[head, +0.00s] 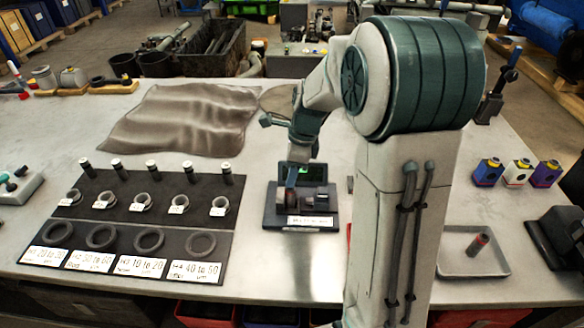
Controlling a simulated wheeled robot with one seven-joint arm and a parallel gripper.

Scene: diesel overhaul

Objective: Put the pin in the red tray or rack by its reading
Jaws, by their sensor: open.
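My gripper (291,182) points down at a dark measuring stand (270,212) with a small lit green display (304,171) and a white label. The fingertips are small and dark here, and I cannot tell whether a pin lies between or under them. A dark pin with a reddish end (479,243) lies in a grey metal tray (452,268) at the right. Several dark pins with white tops (117,167) stand along the back of a dark board (190,208). A red bin (205,312) shows below the table's front edge. My arm hides part of the table's middle; the reading is illegible.
Blue, white and purple blocks (518,173) stand at the right, near a black device (560,238). Bare table shows between board and stand.

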